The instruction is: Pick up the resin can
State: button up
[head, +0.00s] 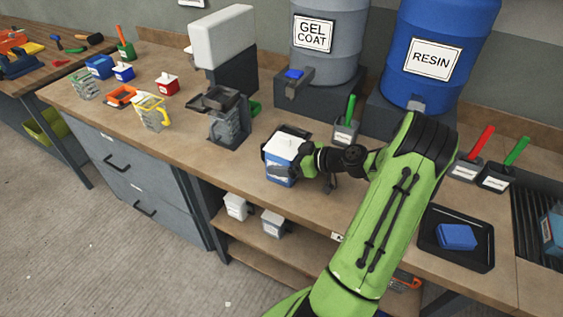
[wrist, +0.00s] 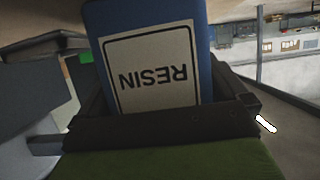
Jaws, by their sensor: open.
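The resin can (head: 280,181) is a blue box-shaped can with a white top, standing upright near the front edge of the workbench. In the wrist view the can (wrist: 150,60) fills the middle, and its RESIN label reads upside down. My gripper (head: 279,163) reaches it from the right, with its fingers around the can's body. In the wrist view the dark fingers lie on either side of the can. The jaws are open. Whether a finger touches the can cannot be told. Part of the can is hidden by my gripper.
A blue RESIN drum (head: 438,25) and a grey GEL COAT drum (head: 326,75) stand behind. A dark scale-like device (head: 228,115) is to the left. A cup with a green handle (head: 346,130) stands close behind my gripper. A black tray (head: 457,262) lies at right.

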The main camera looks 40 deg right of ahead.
jog(key=c, duration=1)
jog(key=shift+r, duration=0.15)
jog(key=shift+c, duration=0.5)
